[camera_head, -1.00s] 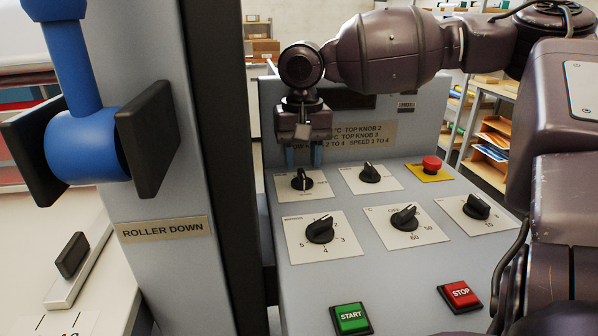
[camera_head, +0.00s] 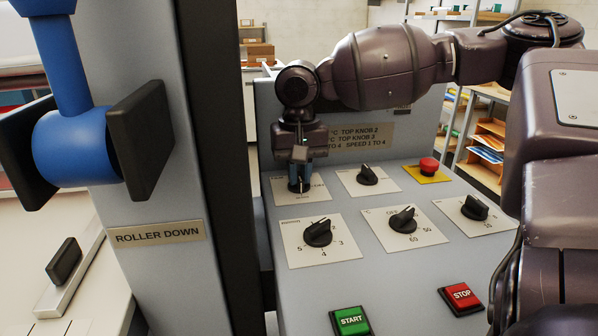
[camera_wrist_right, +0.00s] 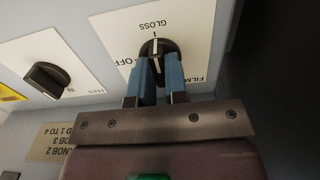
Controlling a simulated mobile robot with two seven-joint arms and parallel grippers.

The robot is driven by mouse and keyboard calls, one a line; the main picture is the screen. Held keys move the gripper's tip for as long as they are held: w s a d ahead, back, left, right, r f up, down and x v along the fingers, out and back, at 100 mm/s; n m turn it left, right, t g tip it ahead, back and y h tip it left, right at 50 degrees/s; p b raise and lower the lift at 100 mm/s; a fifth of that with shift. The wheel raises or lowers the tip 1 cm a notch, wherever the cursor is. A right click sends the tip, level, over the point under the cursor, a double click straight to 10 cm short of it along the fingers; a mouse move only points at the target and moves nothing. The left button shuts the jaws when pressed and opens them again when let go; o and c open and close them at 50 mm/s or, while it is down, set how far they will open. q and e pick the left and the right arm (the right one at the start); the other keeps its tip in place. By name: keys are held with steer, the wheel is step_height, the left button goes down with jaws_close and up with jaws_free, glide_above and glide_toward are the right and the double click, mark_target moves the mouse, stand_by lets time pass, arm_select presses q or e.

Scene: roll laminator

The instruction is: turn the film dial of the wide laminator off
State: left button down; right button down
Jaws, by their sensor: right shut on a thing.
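The film dial (camera_head: 298,188) is a black knob on a white plate at the top left of the laminator's sloped control panel. My right gripper (camera_head: 299,178) reaches down onto it from above, its blue fingers one on each side of the knob. In the right wrist view, the gripper (camera_wrist_right: 157,68) is shut on the dial (camera_wrist_right: 158,46). That view shows the words GLOSS, OFF and FILM around the knob, upside down. The dial's white mark lines up with GLOSS. My left gripper is not in view.
Close to the film dial are another knob (camera_head: 367,175), a red emergency button (camera_head: 428,166) and a lower row of knobs. START (camera_head: 350,321) and STOP (camera_head: 461,297) buttons sit at the front. A tall post with a blue lever (camera_head: 75,145) stands left.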

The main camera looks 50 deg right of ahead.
steer(key=n, duration=0.4)
steer(key=shift+n, duration=0.4)
steer(key=n, duration=0.9)
steer(key=shift+r, duration=0.1)
steer(key=shift+n, duration=1.9)
steer(key=c, duration=1.1)
jaws_free()
steer(key=shift+c, duration=0.2)
